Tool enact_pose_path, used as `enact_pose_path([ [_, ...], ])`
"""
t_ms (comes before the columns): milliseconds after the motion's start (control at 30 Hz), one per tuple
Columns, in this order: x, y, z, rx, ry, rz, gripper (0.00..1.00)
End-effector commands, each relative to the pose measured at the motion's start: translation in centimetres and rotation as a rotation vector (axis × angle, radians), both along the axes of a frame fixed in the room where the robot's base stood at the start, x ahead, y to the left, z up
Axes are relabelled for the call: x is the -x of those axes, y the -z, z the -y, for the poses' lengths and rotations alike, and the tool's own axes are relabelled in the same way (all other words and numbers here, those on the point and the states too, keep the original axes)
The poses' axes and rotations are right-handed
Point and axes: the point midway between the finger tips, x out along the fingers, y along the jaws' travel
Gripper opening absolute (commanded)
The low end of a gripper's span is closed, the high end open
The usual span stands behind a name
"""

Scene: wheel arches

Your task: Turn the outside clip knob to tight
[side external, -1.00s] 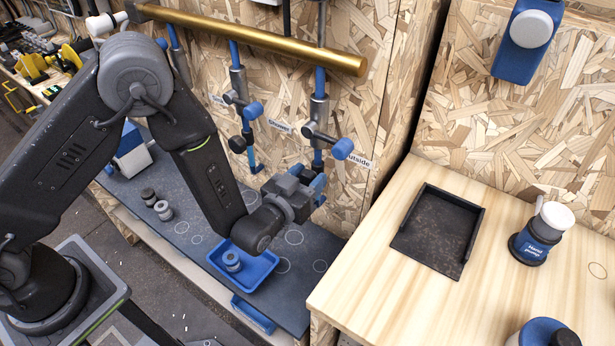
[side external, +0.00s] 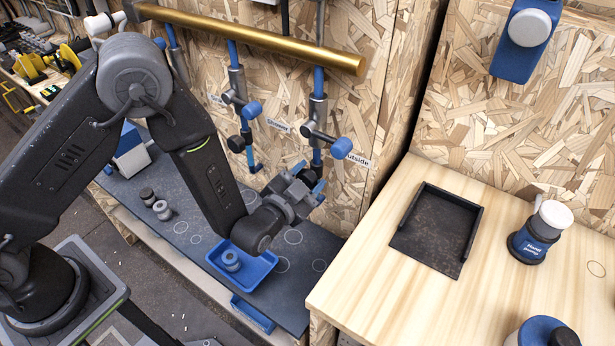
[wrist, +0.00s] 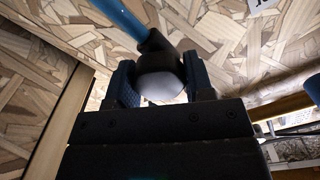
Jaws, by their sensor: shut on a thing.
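The Outside clip is at the end of the brass bar in the side view, with a grey body (side external: 318,108) on a blue rod. My gripper (side external: 311,181) is just below this clip. In the wrist view, my gripper (wrist: 160,88) is shut around a rounded grey knob (wrist: 160,80) with a dark collar, below a blue rod (wrist: 122,18). The side view hides the held part behind the fingers.
The brass bar (side external: 250,38) runs above along the chipboard wall. Another clip (side external: 238,90) hangs to the left. The wooden bench (side external: 365,270) is to the right.

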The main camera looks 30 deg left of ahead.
Motion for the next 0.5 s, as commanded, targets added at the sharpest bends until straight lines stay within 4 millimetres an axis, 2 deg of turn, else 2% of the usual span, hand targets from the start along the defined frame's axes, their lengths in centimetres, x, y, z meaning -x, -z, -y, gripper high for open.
enact_pose_path([
  [367, 0.03, 0.00, 0.00, -0.010, 0.000, 0.000, 0.24],
  [400, 0.03, 0.00, 0.00, -0.010, 0.000, 0.000, 0.49],
  [500, 0.03, 0.00, 0.00, -0.009, 0.000, 0.000, 0.58],
])
